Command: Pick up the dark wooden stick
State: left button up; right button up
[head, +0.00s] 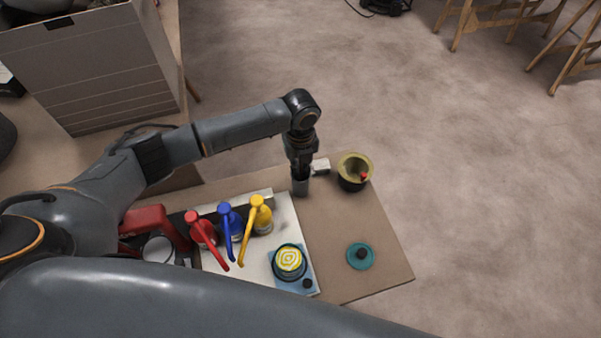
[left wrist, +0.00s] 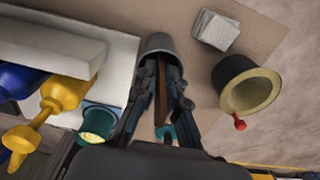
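The dark wooden stick (left wrist: 162,98) shows as a narrow brown strip between the fingers of my left gripper in the left wrist view. It stands in a grey cup (left wrist: 157,42), which is also in the head view (head: 300,187) on the brown table. My left gripper (left wrist: 161,80) points down at the cup, with one finger on each side of the stick. The fingers look apart, with a gap around the stick. In the head view my left gripper (head: 302,172) is right over the cup and hides the stick. My right gripper is not in view.
A dark pot with a yellowish rim (head: 355,168) and a pale block (head: 320,166) stand close by the cup. A teal lid (head: 361,256) lies at the right. Red (head: 203,230), blue (head: 231,222) and yellow (head: 260,216) pump bottles stand left.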

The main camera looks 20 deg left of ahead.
pick_arm(q)
jog(key=shift+f, duration=0.35)
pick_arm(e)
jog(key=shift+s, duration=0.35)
pick_arm(q)
grip_shut()
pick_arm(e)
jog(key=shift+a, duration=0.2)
pick_arm(q)
jog(key=shift+r, duration=0.1)
